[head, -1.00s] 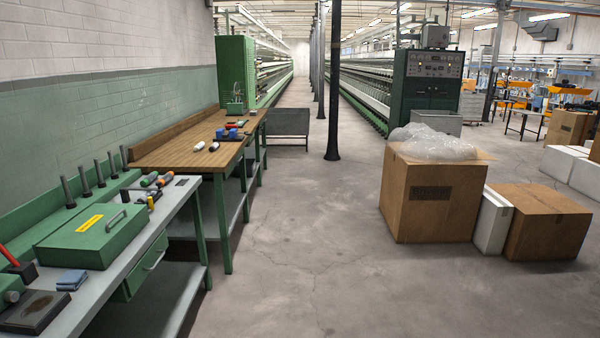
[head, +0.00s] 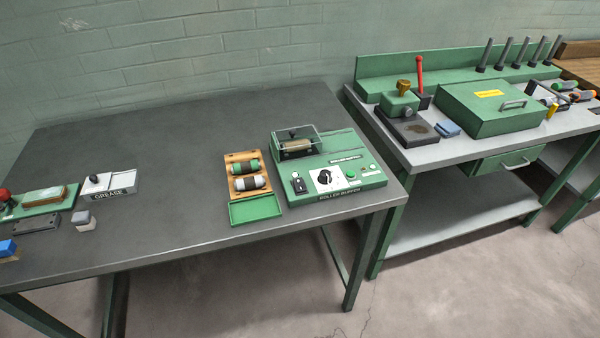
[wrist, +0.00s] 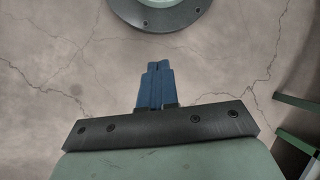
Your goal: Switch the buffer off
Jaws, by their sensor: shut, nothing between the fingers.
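The green roller buffer (head: 330,170) sits at the right end of the dark table in the head view. Its front label reads "ROLLER BUFFER". A clear cover (head: 299,139) stands over a roller at its back left. Its sloped front has a black switch (head: 299,184) at left, a black dial (head: 325,177) on a white plate, and small green buttons at right. The switch's position is too small to tell. My gripper (wrist: 155,75) shows only in the wrist view, its blue fingers together and empty, above bare concrete floor and away from the buffer.
A wooden tray (head: 235,158) with rollers and a green tray (head: 255,209) lie just left of the buffer. A grease box (head: 109,186) and other items are further left. Right, another bench holds a green case (head: 492,110). The dark table's middle (head: 180,190) is clear.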

